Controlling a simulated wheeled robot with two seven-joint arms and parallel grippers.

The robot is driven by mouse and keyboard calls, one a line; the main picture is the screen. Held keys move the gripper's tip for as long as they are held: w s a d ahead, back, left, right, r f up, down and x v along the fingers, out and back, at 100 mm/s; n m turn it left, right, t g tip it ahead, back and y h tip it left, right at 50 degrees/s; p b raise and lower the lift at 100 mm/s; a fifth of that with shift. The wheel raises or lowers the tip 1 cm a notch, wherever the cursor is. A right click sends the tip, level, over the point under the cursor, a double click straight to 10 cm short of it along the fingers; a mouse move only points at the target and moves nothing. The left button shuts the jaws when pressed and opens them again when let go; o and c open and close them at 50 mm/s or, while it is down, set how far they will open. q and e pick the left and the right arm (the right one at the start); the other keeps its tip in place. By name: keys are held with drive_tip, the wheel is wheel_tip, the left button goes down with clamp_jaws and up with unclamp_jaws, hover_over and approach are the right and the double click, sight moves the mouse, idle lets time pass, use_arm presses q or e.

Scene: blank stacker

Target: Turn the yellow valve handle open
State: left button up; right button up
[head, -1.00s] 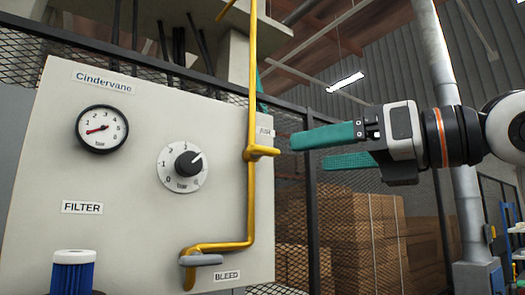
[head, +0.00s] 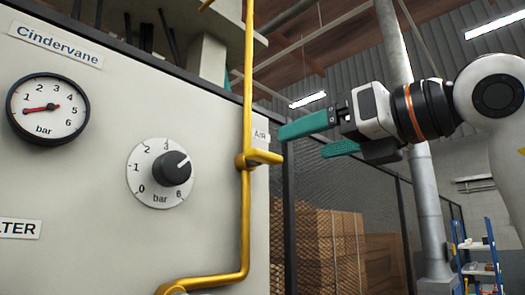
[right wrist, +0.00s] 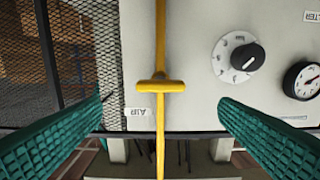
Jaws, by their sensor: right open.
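The yellow valve handle (head: 264,157) sits on the yellow pipe (head: 247,80) beside the AIR label, sticking out from the panel. In the right wrist view the handle (right wrist: 160,86) is a short bar lying across the pipe. My right gripper (head: 300,140) is open, its two green fingers pointing at the panel from the right. In the right wrist view the open fingers (right wrist: 163,105) stand wide on either side of the handle and pipe, with nothing between them gripped. My left gripper is not in view.
The pale panel (head: 90,180) carries a pressure gauge (head: 48,110) and a regulator knob (head: 172,168) left of the pipe. A mesh fence (head: 310,170) and stacked boxes (head: 330,240) stand behind. A blue shelf rack (head: 478,265) is far right.

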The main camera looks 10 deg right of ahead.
sight(271, 153)
drive_tip(key=p+x, duration=0.4)
drive_tip(key=x, duration=0.5)
drive_tip(key=shift+r, duration=0.15)
drive_tip(key=shift+w+a, duration=0.4)
drive_tip(key=shift+w, duration=0.05)
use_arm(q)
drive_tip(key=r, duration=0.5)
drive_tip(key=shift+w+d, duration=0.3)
use_arm(e)
drive_tip(key=shift+w, duration=0.1)
drive_tip(key=shift+c, duration=0.2)
drive_tip(key=c, duration=0.9)
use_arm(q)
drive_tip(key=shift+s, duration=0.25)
use_arm(e)
drive_tip(key=shift+c, duration=0.2)
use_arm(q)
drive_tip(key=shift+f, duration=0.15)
use_arm(e)
drive_tip(key=shift+f, duration=0.2)
